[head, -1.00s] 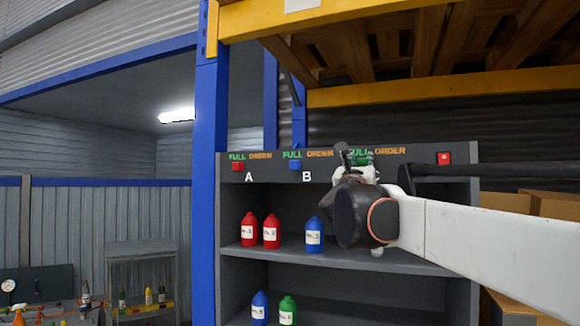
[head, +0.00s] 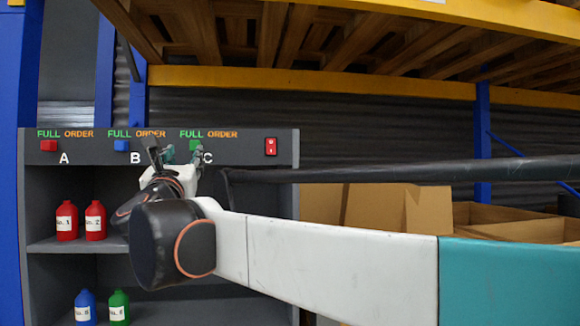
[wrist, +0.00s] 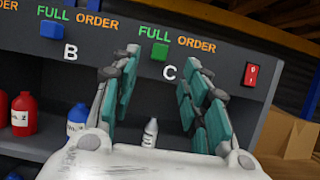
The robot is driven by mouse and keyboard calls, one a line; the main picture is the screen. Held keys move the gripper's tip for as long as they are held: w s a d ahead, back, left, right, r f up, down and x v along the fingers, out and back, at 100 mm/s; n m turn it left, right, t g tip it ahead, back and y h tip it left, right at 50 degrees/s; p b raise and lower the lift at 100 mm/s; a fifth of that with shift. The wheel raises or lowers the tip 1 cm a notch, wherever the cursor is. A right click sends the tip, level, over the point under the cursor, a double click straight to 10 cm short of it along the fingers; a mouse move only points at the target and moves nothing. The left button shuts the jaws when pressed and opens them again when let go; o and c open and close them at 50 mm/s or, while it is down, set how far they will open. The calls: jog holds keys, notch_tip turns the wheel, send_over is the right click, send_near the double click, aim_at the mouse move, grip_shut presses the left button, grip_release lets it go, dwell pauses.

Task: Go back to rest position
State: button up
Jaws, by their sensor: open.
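My gripper (head: 178,150) is open and empty, raised in front of the shelf unit's top panel between the letters B and C. In the wrist view its teal-padded fingers (wrist: 163,75) stand wide apart. The green button (wrist: 160,51) above the letter C shows between and beyond the fingertips, and it also shows in the head view (head: 195,146). I cannot tell how far the fingertips are from the panel. My arm reaches in from the right and hides part of the shelves.
The grey shelf unit (head: 285,200) carries a blue button (head: 121,145), a red button (head: 48,146) and a red switch (head: 271,146). Red bottles (head: 95,220) stand on the upper shelf. Cardboard boxes (head: 380,208) stand at right.

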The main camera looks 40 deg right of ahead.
jog(key=s+a+f+n+g+y+b, duration=0.15)
jog(key=a+f+n+y+b, duration=0.35)
jog(key=f+n, duration=0.65)
jog(key=s+a+f+n+y+b, duration=0.35)
jog(key=f+n+b, duration=0.4)
jog(key=f, duration=0.85)
jog(key=s+a+f+n+g+y+b, duration=0.15)
jog(key=a+f+n+y+b, duration=0.4)
jog(key=f, duration=0.75)
jog(key=s+d+f+n+g+b, duration=0.2)
jog(key=s+f+n+b, duration=0.3)
jog(key=f, duration=0.8)
jog(key=s+d+f+n+g+h+b, duration=0.1)
jog(key=s+f+n+g+b, duration=0.3)
jog(key=f, duration=1)
jog(key=s+d+f+n+g+b, duration=0.2)
jog(key=s+f+n+b, duration=0.5)
jog(key=f, duration=0.7)
jog(key=s+n+g, duration=0.1)
jog(key=s+n, duration=0.1)
jog(key=s, duration=0.1)
jog(key=shift+s+d+f+h, duration=0.2)
jog(key=shift+d+h, duration=0.1)
